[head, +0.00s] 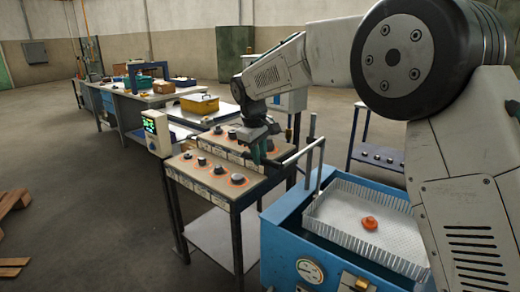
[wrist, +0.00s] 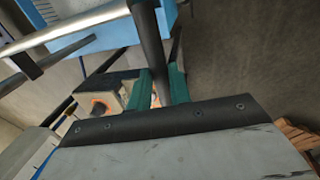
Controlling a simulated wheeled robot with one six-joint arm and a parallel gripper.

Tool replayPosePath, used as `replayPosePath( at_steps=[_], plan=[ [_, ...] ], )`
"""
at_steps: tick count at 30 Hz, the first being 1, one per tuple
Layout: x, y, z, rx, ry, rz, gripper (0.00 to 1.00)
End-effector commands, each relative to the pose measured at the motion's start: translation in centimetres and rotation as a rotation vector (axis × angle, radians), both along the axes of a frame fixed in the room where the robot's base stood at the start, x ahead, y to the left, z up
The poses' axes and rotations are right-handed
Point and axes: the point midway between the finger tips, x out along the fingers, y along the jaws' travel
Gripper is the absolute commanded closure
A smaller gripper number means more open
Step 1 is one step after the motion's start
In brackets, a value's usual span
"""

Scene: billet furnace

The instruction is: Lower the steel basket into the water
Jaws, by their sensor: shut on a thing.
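The steel basket (head: 345,232) is a pale, perforated tray at the top of the blue tank (head: 285,245), on the right of the head view. An orange-red piece (head: 369,223) lies in it. No water surface shows. A pale bar (head: 304,152) slants beside an upright post at the tank's left side; it seems to be the pale bar (wrist: 65,35) in the wrist view. My gripper (head: 259,150) is left of this bar. In the wrist view its teal fingers (wrist: 161,88) are shut on a dark rod (wrist: 148,45). I cannot tell whether the rod joins the basket.
A narrow table (head: 222,180) with several dark knobs in orange rings stands below and left of my gripper. A control box (head: 157,132) is at its left corner. The floor at left is clear except for wooden pallets (head: 14,205).

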Motion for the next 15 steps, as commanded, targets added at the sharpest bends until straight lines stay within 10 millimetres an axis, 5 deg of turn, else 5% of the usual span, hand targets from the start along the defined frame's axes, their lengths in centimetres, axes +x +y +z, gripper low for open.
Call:
replayPosePath(
  at_steps=[15],
  plan=[
    [-0.2,-0.1,-13.2,-0.005,0.012,0.001,1.0]
  ],
)
